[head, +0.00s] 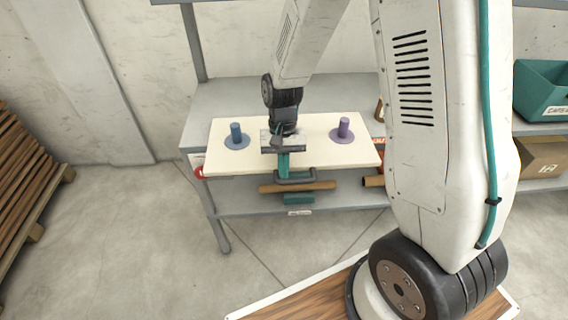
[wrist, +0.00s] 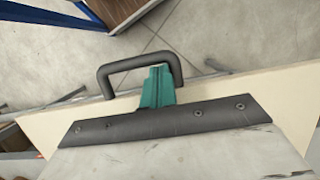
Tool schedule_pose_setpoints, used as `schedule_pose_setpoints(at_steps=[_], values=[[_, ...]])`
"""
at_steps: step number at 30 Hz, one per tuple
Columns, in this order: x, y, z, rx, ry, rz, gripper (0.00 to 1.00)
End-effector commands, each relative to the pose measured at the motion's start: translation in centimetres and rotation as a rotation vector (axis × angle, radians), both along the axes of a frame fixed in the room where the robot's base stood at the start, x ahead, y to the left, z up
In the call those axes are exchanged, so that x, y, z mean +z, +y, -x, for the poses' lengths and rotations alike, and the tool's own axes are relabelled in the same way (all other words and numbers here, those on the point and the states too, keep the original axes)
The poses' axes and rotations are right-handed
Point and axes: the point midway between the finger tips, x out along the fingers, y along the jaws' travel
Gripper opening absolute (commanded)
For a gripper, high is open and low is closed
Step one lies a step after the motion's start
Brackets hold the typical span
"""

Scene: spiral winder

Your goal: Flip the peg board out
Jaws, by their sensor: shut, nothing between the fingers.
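The peg board is a cream panel (head: 225,165) lying about flat at the grey rack's upper shelf, with its front edge toward me. A blue peg (head: 236,132) stands on its left and a purple peg (head: 343,127) on its right. A dark loop handle (head: 300,181) is at its front edge; it also shows in the wrist view (wrist: 122,66). My gripper (head: 284,174) is over the board's front middle, its teal fingers (wrist: 158,82) shut and empty. The fingertips appear within the handle's loop; I cannot tell whether they touch it.
A lower shelf (head: 340,198) holds a brown cylinder (head: 325,187) and a teal item (head: 298,199). A teal bin (head: 545,90) and a cardboard box (head: 543,159) stand at right. Wooden planks (head: 25,160) are at far left. The floor (head: 130,240) before the rack is clear at left.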

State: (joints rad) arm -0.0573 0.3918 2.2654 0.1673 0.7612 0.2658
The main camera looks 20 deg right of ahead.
Motion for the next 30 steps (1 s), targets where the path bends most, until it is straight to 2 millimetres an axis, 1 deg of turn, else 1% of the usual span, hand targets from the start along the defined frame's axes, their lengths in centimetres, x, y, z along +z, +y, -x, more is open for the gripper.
schedule_pose_setpoints(at_steps=[1,7,10,14,18,22,27,30], values=[[-0.1,0.0,0.3,0.000,0.010,0.000,0.00],[-0.1,0.0,0.4,-0.001,0.012,-0.001,0.00],[0.4,-0.1,0.3,-0.001,0.010,-0.001,0.00],[2.4,-0.3,-0.3,-0.001,0.005,-0.001,0.00],[5.1,-0.5,-0.9,0.000,0.001,0.000,0.00],[7.4,-0.7,-1.5,0.001,0.000,-0.001,0.00],[9.1,-1.0,-1.8,0.000,0.001,0.000,0.00],[9.5,-1.1,-1.9,-0.001,0.001,0.000,0.00]])
